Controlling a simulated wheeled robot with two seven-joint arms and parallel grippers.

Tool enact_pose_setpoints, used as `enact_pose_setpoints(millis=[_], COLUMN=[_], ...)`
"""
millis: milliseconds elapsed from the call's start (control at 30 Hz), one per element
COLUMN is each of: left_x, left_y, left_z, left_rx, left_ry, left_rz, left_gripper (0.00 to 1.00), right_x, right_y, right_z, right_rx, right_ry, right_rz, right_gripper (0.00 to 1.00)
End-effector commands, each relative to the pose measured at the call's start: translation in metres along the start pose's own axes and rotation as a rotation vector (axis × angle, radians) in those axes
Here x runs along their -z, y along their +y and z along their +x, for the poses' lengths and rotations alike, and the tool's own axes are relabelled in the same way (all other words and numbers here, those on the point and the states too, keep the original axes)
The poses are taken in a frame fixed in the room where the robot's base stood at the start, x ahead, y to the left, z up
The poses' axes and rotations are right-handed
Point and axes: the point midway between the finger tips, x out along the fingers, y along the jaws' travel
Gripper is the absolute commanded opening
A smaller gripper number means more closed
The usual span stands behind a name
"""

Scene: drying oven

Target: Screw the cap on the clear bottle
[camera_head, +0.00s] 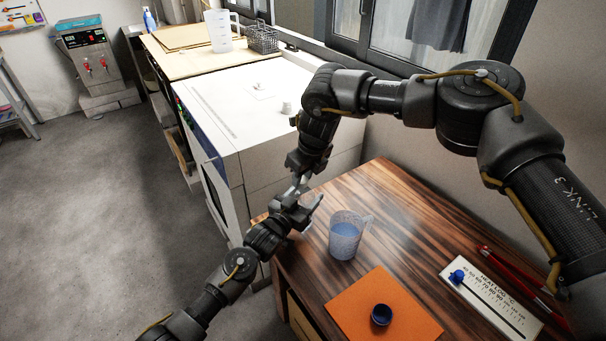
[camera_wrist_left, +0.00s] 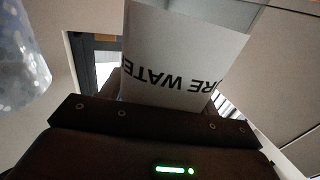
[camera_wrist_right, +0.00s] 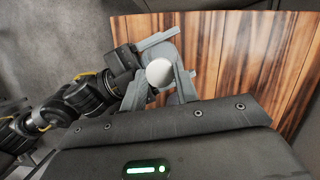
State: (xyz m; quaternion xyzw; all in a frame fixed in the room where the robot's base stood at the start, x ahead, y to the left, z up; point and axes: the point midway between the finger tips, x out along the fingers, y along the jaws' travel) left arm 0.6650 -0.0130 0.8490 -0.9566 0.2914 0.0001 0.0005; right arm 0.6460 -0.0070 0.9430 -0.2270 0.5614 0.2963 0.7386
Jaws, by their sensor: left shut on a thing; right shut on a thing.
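The clear bottle (camera_wrist_left: 186,52) fills the middle of the left wrist view, with a white label reading "RE WATE". My left gripper (camera_head: 309,202) is shut on the bottle beside the left edge of the wooden table. My right gripper (camera_head: 299,183) reaches down from above, directly over my left one. It is shut on the white round cap (camera_wrist_right: 160,73), which shows between its fingers in the right wrist view, in line with the bottle. Whether the cap touches the bottle's neck is hidden. In the head view the grippers mostly cover bottle and cap.
A speckled beaker (camera_head: 345,237) with bluish contents stands close right of my left gripper. A heat log board (camera_head: 505,311) and red pen (camera_head: 510,267) lie right. The white oven (camera_head: 250,105) stands behind.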

Motion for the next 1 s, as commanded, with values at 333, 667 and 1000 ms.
enact_pose_setpoints(millis=[333, 667, 1000], left_x=[-0.0005, -0.0004, -0.0003], left_y=[-0.0013, -0.0021, -0.0029], left_z=[-0.0002, -0.0001, -0.0001], left_rx=[0.003, 0.004, 0.006], left_ry=[-0.002, -0.001, -0.001], left_rz=[0.000, 0.000, -0.001], left_gripper=[0.00, 0.00, 0.00], right_x=[-0.0038, -0.0029, -0.0036], right_y=[0.0081, 0.0074, 0.0073], right_z=[0.0023, 0.0037, 0.0027], right_rx=[0.264, 0.410, 0.412], right_ry=[0.005, 0.011, 0.010], right_rz=[0.954, 1.471, 1.494], right_gripper=[0.10, 0.10, 0.10])
